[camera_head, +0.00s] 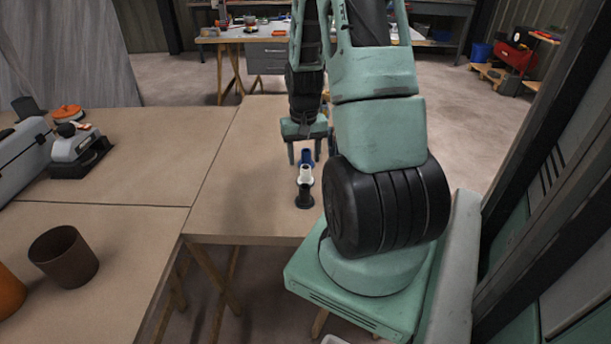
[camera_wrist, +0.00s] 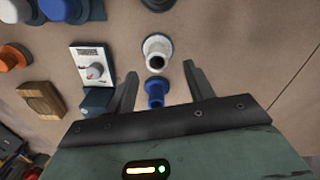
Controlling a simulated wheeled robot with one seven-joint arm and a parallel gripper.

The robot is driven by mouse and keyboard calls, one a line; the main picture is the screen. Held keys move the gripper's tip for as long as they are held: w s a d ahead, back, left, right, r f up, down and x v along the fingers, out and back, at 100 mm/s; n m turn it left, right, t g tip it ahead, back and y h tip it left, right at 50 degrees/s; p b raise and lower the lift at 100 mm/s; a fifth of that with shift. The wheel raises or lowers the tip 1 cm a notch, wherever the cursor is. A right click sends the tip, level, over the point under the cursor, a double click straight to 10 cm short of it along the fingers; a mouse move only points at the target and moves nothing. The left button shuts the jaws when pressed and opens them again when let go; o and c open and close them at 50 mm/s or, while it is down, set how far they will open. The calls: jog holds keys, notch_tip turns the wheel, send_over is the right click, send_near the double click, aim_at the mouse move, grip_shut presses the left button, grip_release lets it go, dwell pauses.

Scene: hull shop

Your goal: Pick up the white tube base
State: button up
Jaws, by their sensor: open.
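The white tube base (camera_head: 305,174) stands on the table between a black tube base (camera_head: 305,196), nearer the camera, and a blue tube base (camera_head: 306,156), farther off. In the wrist view the white tube base (camera_wrist: 157,50) has a flange and an open round top. It lies just beyond my fingertips, roughly centred between them. My gripper (camera_wrist: 160,70) is open and empty, with its fingers on either side of the blue tube base (camera_wrist: 156,92). In the head view my gripper (camera_head: 304,160) hangs over the row, pointing down. I cannot tell its exact height above the table.
In the wrist view, left of the row, are a white plate with a knob (camera_wrist: 92,66), a wooden block (camera_wrist: 42,99) and several blue, white and orange parts. A brown cup (camera_head: 64,256) and a grey tool (camera_head: 76,148) stand left in the head view. Table right of the row looks clear.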

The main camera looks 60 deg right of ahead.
aim_at(306, 170)
jog(key=f, duration=0.5)
jog(key=shift+s+a+f, duration=0.1)
jog(key=shift+s, duration=0.2)
jog(key=c, duration=1.1)
